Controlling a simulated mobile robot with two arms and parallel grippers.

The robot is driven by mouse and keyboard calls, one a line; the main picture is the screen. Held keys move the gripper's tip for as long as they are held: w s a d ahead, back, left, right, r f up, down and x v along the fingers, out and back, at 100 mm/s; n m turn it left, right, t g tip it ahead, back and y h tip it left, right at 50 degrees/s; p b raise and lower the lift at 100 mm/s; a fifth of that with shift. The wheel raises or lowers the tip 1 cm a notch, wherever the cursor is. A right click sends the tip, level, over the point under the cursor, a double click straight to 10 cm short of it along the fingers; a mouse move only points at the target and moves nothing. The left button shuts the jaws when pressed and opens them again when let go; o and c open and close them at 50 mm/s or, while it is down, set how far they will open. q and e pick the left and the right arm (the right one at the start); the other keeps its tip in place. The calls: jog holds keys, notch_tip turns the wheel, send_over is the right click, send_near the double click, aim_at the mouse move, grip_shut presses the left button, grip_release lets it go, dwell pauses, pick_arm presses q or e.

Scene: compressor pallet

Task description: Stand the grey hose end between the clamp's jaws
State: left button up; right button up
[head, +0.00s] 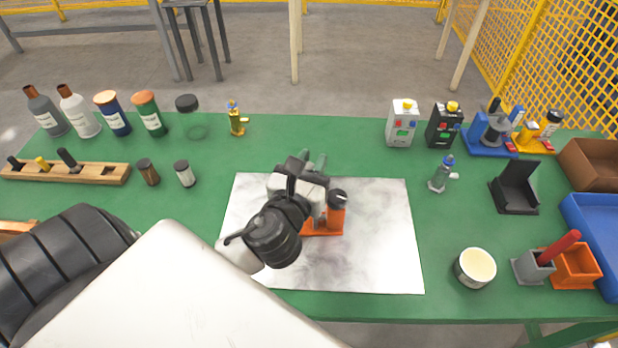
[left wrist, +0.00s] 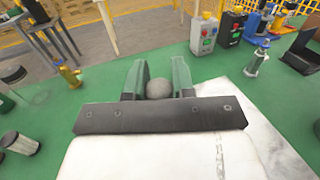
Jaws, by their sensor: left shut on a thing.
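The orange clamp (head: 336,212) stands on the pale marbled sheet (head: 385,250), with an orange base and an orange upright with a dark top. My left gripper (head: 312,163) is over the sheet, just left of and behind the upright. My arm covers part of the clamp, and its jaws cannot be made out. In the left wrist view, a round grey end, the grey hose end (left wrist: 159,89), sits between the two green fingers, which are shut on it. The rest of the hose end is hidden. I cannot tell whether it touches the clamp. My right gripper is not in view.
Several bottles (head: 78,111) and a wooden rack (head: 100,173) stand at the left. The sheet's right part is clear.

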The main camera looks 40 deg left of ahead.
pick_arm(q)
jog(key=shift+a+f, duration=0.2)
jog(key=shift+a, duration=0.1)
jog(key=shift+a+f, duration=0.1)
jog(key=shift+f, duration=0.3)
jog(key=shift+f+b, duration=0.55)
jog(key=shift+f, duration=1.05)
jog(key=shift+f, duration=0.1)
jog(key=shift+f+b, duration=0.3)
jog(key=shift+f, duration=0.2)
jog(key=o, duration=0.9)
jog(key=shift+r, duration=0.1)
